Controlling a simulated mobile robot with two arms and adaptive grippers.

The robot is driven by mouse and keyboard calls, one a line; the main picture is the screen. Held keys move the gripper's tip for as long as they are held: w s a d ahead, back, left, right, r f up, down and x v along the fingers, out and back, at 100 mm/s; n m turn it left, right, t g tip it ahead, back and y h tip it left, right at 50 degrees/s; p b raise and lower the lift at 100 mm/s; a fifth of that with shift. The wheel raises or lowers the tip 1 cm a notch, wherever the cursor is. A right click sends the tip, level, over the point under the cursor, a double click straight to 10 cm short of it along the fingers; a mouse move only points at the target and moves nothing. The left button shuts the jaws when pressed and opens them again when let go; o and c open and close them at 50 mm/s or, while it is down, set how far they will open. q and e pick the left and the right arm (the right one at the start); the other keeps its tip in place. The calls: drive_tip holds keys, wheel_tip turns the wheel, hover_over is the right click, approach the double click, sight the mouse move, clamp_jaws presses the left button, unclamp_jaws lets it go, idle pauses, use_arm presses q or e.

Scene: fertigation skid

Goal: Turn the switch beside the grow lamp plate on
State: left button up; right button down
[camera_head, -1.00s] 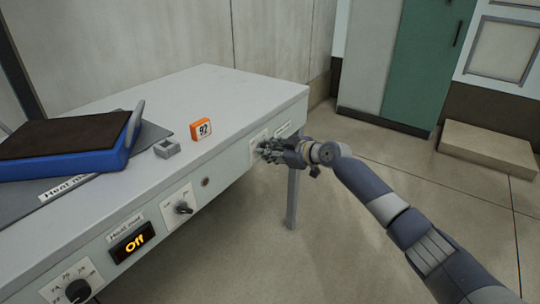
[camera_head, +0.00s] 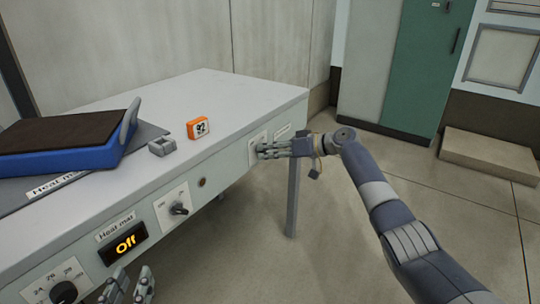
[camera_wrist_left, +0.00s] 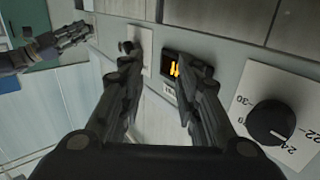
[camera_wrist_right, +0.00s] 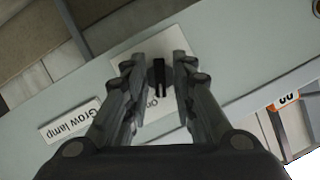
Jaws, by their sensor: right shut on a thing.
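The Grow lamp plate (camera_wrist_right: 72,120) is a white label on the bench's front panel; it shows small in the head view (camera_head: 283,131). Beside it the switch (camera_wrist_right: 159,78) has a black knob on a pale square plate (camera_wrist_right: 133,50), with "On" partly readable. My right gripper (camera_wrist_right: 160,82) is shut on the knob, one finger on each side; in the head view (camera_head: 262,150) its fingers hide most of the switch. My left gripper (camera_head: 128,285) is open and empty at the bottom of the head view, in front of the panel.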

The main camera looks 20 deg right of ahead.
use_arm(q)
drive_tip(key=s+r+t+h+b, duration=0.2)
drive_tip(key=s+r+t, duration=0.2)
drive_tip(key=r+t, duration=0.3)
drive_tip(key=shift+d+r+h, duration=0.3)
drive_tip(key=shift+r, duration=2.35)
use_arm(e)
drive_tip(key=shift+f+m+g+y, duration=0.1)
drive_tip(key=shift+m+g+y, duration=0.5)
drive_tip(key=shift+m+y, duration=0.7)
drive_tip(key=shift+m+h, duration=0.3)
use_arm(q)
drive_tip(key=shift+w, duration=0.1)
use_arm(e)
drive_tip(key=c, duration=1.7)
unclamp_jaws()
drive_tip(key=shift+d, duration=0.1)
